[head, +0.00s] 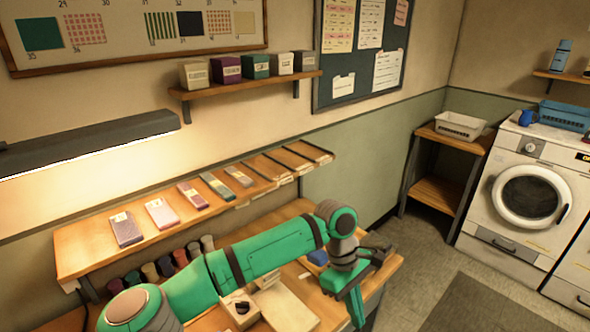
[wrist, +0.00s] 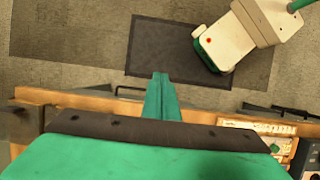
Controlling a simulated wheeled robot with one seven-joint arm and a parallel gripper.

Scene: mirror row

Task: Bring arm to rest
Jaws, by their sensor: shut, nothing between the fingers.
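My green arm stretches across the workbench (head: 385,285) in the head view. My gripper (head: 356,312) points down at the right end of the bench, and its tip reaches the bottom of the picture. In the wrist view my gripper (wrist: 161,80) shows as two green fingers pressed together with nothing between them. The fingers extend past the wooden bench edge (wrist: 80,99), over the floor. Whether they touch the bench cannot be told.
A sloped shelf (head: 85,262) with several sample cards stands behind my arm. A blue-and-yellow item (head: 317,257) and small boxes lie on the bench. A grey mat (wrist: 160,50) lies on the floor. A washing machine (head: 520,200) stands at the right, with open floor before it.

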